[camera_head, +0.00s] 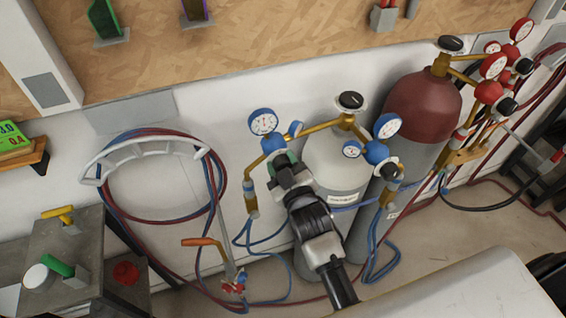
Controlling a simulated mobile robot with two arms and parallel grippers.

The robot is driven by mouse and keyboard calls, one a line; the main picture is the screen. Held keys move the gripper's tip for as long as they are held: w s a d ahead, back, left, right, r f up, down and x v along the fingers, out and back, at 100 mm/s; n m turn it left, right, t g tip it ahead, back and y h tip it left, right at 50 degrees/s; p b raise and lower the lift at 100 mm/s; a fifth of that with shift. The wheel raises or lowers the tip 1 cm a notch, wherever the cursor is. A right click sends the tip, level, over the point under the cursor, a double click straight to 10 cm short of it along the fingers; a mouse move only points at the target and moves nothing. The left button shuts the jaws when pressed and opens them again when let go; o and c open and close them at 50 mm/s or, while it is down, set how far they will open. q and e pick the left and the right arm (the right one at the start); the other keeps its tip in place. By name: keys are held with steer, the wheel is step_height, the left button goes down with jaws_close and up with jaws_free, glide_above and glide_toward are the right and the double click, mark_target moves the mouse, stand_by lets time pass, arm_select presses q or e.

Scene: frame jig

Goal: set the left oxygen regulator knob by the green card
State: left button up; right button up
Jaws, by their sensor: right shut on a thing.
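The left oxygen regulator (271,144) is blue and brass, on the left branch of the white oxygen cylinder's (332,150) brass pipe. Its large white-faced gauge (263,122) is at the upper left; I cannot read the needle. My right gripper (285,172) reaches up from below and is shut on this regulator's knob, which is mostly hidden by the fingers. My left gripper is not in view.
The right oxygen regulator (375,152) has its own dark knob (390,171) close by. A red-topped cylinder (418,105) with red regulators stands to the right. Blue and red hoses (221,185) hang on a white wall holder. A grey bench (75,245) is lower left.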

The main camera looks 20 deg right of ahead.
steer(key=o, duration=0.9)
steer(key=shift+o, duration=0.2)
steer(key=s+b, duration=0.3)
steer(key=s, duration=0.7)
steer(key=shift+s+d, duration=0.15)
steer(key=shift+s, duration=0.25)
steer(key=shift+f, duration=0.15)
